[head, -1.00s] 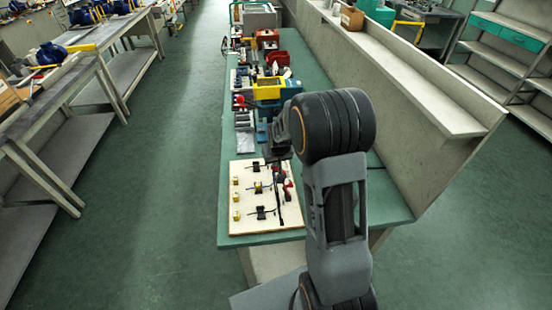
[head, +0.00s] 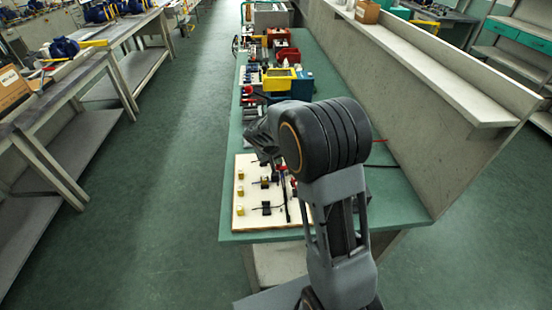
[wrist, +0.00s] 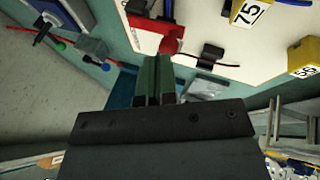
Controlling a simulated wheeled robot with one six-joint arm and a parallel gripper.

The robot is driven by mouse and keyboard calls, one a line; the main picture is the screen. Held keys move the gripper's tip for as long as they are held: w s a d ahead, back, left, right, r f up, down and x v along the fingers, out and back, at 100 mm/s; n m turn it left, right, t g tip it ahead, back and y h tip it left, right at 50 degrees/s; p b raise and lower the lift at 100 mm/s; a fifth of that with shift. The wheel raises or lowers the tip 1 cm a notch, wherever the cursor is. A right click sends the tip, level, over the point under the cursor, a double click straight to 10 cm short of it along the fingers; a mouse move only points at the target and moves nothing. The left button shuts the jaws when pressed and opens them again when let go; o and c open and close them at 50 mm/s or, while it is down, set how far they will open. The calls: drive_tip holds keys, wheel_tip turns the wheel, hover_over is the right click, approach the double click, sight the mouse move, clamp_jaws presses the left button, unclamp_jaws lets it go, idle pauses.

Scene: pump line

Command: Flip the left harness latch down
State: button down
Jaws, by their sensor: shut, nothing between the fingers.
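The cream harness board (head: 248,213) lies on the green bench, with black clips and yellow number tags. In the wrist view, its edge fills the top, with a red latch (wrist: 170,40) close to the edge. My gripper (wrist: 157,62) is shut and empty, its two green fingers together. The fingertips are just below the red latch in that picture; I cannot tell if they touch. A black clip (wrist: 209,56) holding a red wire sits right of the latch. In the head view, my arm hides the gripper and part of the board.
A yellow bin (head: 278,80) and other parts crowd the bench beyond the board. A grey partition (head: 450,130) runs along the bench's right side. The floor aisle (head: 180,160) to the left is clear.

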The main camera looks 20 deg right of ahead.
sight(281, 169)
drive_tip(key=shift+s+d+f, duration=0.15)
drive_tip(key=shift+d+f, duration=0.05)
drive_tip(key=shift+d, duration=0.4)
drive_tip(key=shift+r, duration=0.15)
wheel_tip(281, 169, up, 4)
drive_tip(key=shift+f+p, duration=0.2)
drive_tip(key=shift+p, duration=0.8)
drive_tip(key=s+a+r+b, duration=0.1)
drive_tip(key=a+r, duration=0.5)
drive_tip(key=a, duration=0.1)
drive_tip(key=shift+s+a+r, duration=0.2)
drive_tip(key=shift+s+r, duration=0.1)
drive_tip(key=shift+r, duration=0.1)
drive_tip(key=s+r+y+p, duration=0.1)
drive_tip(key=s+y, duration=0.3)
drive_tip(key=s, duration=1.7)
drive_tip(key=shift+d+r+n+t+y, duration=0.3)
drive_tip(key=shift+r+n, duration=0.1)
drive_tip(key=shift+r, duration=0.2)
